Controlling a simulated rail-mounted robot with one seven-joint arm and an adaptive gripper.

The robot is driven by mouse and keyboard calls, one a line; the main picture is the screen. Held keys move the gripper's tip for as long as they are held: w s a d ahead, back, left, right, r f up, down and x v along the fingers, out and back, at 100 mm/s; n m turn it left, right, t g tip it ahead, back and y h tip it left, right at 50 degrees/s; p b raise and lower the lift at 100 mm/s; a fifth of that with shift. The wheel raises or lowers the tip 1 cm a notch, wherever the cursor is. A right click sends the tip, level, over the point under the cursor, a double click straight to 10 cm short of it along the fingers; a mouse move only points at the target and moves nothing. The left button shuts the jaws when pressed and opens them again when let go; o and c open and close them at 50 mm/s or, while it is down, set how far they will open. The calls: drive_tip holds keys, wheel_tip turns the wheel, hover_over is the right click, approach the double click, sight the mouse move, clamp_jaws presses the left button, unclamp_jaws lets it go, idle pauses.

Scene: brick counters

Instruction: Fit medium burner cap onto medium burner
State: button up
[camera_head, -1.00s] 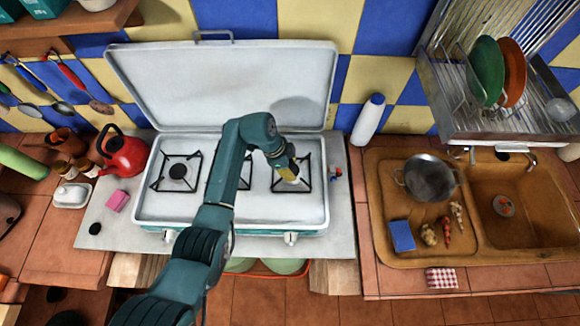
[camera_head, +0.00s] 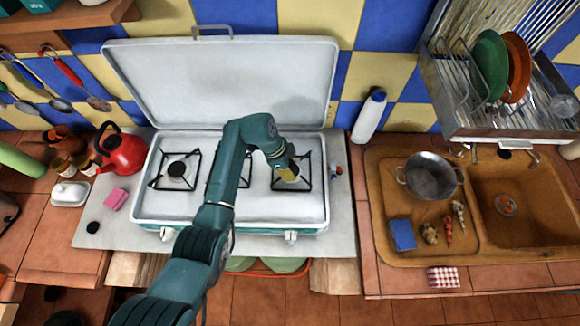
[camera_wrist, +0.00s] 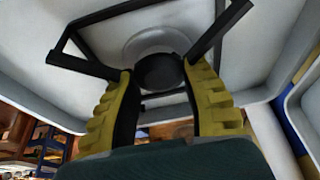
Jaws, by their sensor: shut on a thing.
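My gripper (camera_head: 289,176) is over the right burner of the white stove, inside its black pan support (camera_head: 307,172). In the wrist view, the yellow fingers of my gripper (camera_wrist: 160,85) are shut on a dark round burner cap (camera_wrist: 158,72). The pale round base of the burner (camera_wrist: 152,42) shows just beyond the cap. The cap overlaps the base in this view; I cannot tell whether they touch. In the head view, the fingers hide the held cap. The left burner (camera_head: 177,169) carries a dark cap. My arm partly covers the middle burner's support (camera_head: 245,172).
A black disc (camera_head: 93,228) lies on the counter beside a pink sponge (camera_head: 115,199). A red kettle (camera_head: 123,152) stands left of the stove. The raised white lid (camera_head: 220,80) rises behind the burners. Black support bars (camera_wrist: 85,65) surround the fingers closely.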

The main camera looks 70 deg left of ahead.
drive_tip(key=shift+f, duration=0.2)
drive_tip(key=o, duration=1.1)
drive_tip(key=v, duration=1.2)
